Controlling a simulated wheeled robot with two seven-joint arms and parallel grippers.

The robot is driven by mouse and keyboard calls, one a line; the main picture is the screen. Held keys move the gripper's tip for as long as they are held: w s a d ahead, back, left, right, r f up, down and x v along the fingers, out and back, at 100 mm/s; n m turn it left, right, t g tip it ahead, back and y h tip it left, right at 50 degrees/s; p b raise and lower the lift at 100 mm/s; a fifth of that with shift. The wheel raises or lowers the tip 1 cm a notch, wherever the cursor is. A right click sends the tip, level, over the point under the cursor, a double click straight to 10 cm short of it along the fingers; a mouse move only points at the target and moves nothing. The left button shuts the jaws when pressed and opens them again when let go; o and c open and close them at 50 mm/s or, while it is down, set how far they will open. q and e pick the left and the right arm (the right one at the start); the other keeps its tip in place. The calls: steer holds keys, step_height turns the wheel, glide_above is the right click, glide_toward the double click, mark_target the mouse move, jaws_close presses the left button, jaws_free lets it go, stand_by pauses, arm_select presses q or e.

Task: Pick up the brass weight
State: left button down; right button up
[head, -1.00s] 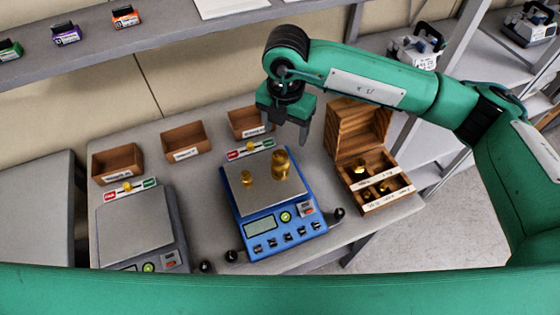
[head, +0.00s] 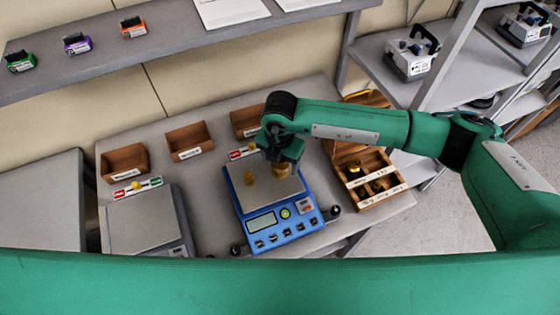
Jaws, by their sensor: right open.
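A small brass weight (head: 249,178) stands on the pan of the blue scale (head: 283,233). A larger brass weight (head: 279,174) stands to its right on the same pan, its top hidden by my right gripper. My right gripper (head: 280,162) is over the larger weight, pointing down, with its jaws open. I cannot tell whether its fingers touch the weight. More brass weights (head: 354,170) sit in the compartments of the wooden box (head: 385,197) to the right. My left gripper is not in view.
A second, grey scale (head: 143,222) stands at the left. Three small brown bins (head: 190,141) line the back of the table. A shelf (head: 190,61) with coloured boxes (head: 77,43) and papers runs above. My green arm crosses over the wooden box.

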jaws_close()
steer(key=shift+r, duration=0.1)
steer(key=shift+w, duration=0.1)
stand_by(0.3)
steer(key=shift+r+b, duration=0.3)
steer(key=shift+r, duration=0.25)
step_height(320, 180, up, 19)
steer(key=b, duration=0.5)
steer(key=shift+b, duration=0.4)
